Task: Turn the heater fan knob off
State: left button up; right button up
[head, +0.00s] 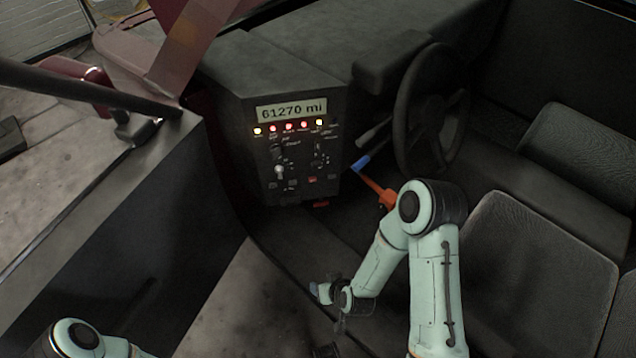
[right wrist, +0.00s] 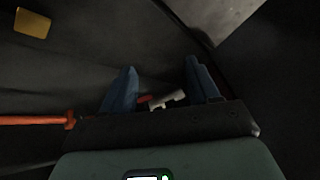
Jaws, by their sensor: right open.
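The dark control panel (head: 300,135) carries a lit mileage display (head: 291,108), a row of small lights and several small knobs and switches. A pale-tipped control (head: 279,170) is on its lower left and dark knobs are on its right side. The labels are too small to tell which is the heater fan knob. My right gripper (head: 320,292) is low, below and apart from the panel. In the right wrist view its blue fingers (right wrist: 161,65) are spread, with nothing clearly held. Part of my left arm shows at bottom left; its gripper is out of frame.
A steering wheel (head: 432,108) and seats (head: 540,270) are on the right. An orange lever with a blue end (head: 375,187) stands between the panel and my right arm. A dark side wall (head: 130,270) bounds the left. The floor below the panel looks open.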

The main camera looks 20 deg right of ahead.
jog(key=w+d+r+n+t+h+b, duration=0.1)
jog(key=w+d+r+t+h+b, duration=0.15)
jog(key=w+r+t+b, duration=0.55)
jog(key=t+h+b, duration=0.2)
jog(key=t+h, duration=0.1)
jog(key=h, duration=0.1)
send_near(317, 168)
jog(key=shift+y, duration=0.25)
jog(key=b+x, duration=0.1)
jog(key=x, duration=0.5)
jog(key=shift+w+d+r, duration=0.1)
jog(key=shift+w+d, duration=0.15)
jog(key=shift+w, duration=0.1)
pick_arm(q)
jog(key=w+a+f+t, duration=0.1)
jog(key=w+a+f, duration=0.1)
jog(key=w+f, duration=0.2)
jog(key=w+a+f+t+y, duration=0.1)
jog(key=w+f, duration=0.3)
jog(key=f, duration=0.5)
jog(key=shift+a+f+n+t, duration=0.3)
jog(key=shift+a+f, duration=0.05)
jog(key=shift+a, duration=0.1)
pick_arm(e)
jog(key=shift+w+d, duration=0.15)
jog(key=shift+w, duration=0.5)
jog(key=c, duration=1)
